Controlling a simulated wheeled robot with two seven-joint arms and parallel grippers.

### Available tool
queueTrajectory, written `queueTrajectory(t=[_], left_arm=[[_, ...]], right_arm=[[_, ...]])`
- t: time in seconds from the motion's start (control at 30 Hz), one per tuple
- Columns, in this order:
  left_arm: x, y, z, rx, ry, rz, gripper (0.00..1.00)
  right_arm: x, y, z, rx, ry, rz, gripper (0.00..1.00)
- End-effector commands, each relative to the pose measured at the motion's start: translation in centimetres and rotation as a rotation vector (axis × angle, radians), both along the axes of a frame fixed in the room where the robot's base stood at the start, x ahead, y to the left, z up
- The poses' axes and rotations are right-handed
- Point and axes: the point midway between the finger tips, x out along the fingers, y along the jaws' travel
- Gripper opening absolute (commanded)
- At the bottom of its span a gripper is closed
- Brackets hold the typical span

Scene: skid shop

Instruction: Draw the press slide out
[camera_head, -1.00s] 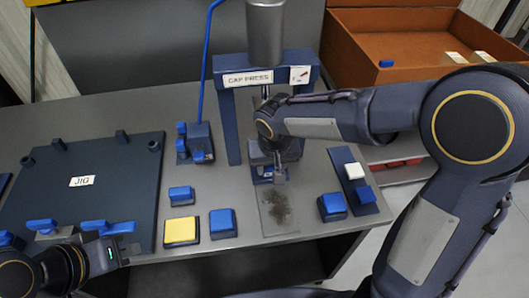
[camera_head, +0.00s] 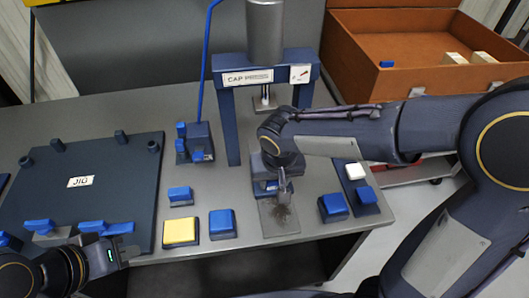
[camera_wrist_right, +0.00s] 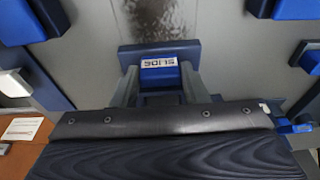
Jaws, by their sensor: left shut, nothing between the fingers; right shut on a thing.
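The cap press (camera_head: 248,77) stands at the back of the bench, a blue frame with a grey cylinder on top. Its blue slide (camera_head: 262,188) sits low in front of the frame, partly hidden by my wrist. My right gripper (camera_head: 284,190) is shut on the slide's front handle. In the right wrist view the slide (camera_wrist_right: 158,50) carries a SLIDE label, and the right gripper's fingers (camera_wrist_right: 158,80) flank the block under that label. My left gripper (camera_head: 132,252) is shut and empty at the front left, near the jig's front edge.
A metal strip (camera_head: 278,222) with a dark patch lies before the slide. Blue buttons (camera_head: 222,223) and a yellow one (camera_head: 181,231) are left of it; a blue button (camera_head: 333,207) is right. The jig plate (camera_head: 110,185) fills the bench's left. An orange crate (camera_head: 400,80) stands back right.

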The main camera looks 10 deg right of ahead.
Motion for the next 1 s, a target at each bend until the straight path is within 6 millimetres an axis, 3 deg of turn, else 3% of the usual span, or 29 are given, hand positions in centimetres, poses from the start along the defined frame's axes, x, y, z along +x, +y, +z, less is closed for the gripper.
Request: queueTrajectory(t=[0.47, 1.0], left_arm=[[0.0, 0.0, -0.1, 0.0, 0.0, 0.0, 0.0], [0.0, 0.0, -0.6, 0.0, 0.0, 0.0, 0.0]], right_arm=[[-0.6, 0.0, 0.0, 0.0, -0.002, 0.0, 0.24], [-4.1, 0.1, 0.0, 0.001, -0.001, 0.001, 0.24]])
